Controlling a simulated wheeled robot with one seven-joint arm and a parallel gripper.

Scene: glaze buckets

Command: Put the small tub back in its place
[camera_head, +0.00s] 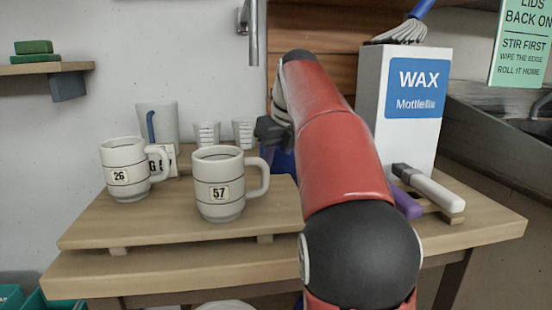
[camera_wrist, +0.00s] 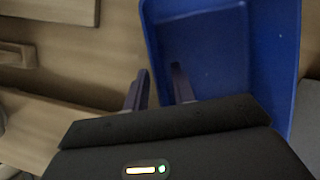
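A blue tub (camera_wrist: 215,50) fills the right half of the wrist view, with its open inside and left wall showing. A little blue also shows behind my arm in the head view (camera_head: 284,161). I cannot tell for sure that it is the small tub. My gripper (camera_wrist: 158,82) is at its left wall, with one finger outside the wall and the other over its inside. The fingers are apart, and I cannot see clear contact. In the head view my arm hides most of the gripper and the tub.
Mugs marked 26 (camera_head: 124,177) and 57 (camera_head: 215,190) stand on a raised board (camera_head: 160,228) at left. Behind them are a grey cup (camera_head: 158,118) and two small measuring cups. A WAX box (camera_head: 376,90) and handled tools (camera_head: 430,188) are at right.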

